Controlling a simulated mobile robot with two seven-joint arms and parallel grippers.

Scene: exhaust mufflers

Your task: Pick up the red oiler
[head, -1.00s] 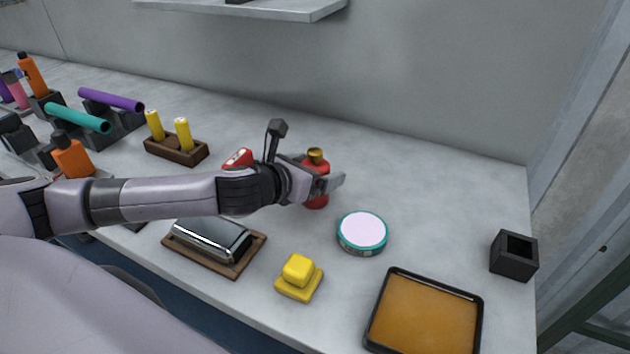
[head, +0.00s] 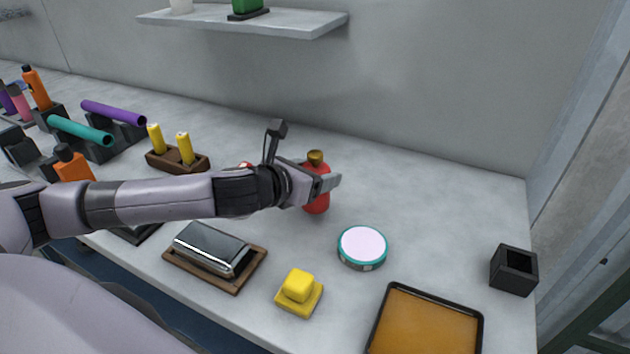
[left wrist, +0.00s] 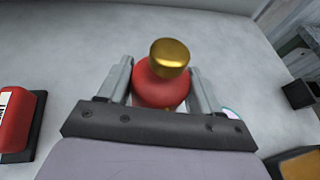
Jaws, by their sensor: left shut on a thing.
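The red oiler (head: 317,200) has a rounded red body and a gold cap. It stands upright on the grey worktop, right of the middle of the head view; I cannot tell whether its base touches the worktop. My left gripper (head: 328,182) reaches it from the left and is shut on its upper body. In the left wrist view, the oiler (left wrist: 160,88) sits between the two fingers, with its gold cap toward the camera. The gripper hides part of its body. My right gripper is not in view.
Right of the oiler lie a round teal tin (head: 362,247) with a pale lid and an orange-filled tray (head: 480,325). A black open box (head: 514,269) stands far right. In front are a yellow block (head: 299,292) and a metal case on a wooden tray (head: 238,285). A shelf (head: 300,27) hangs above.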

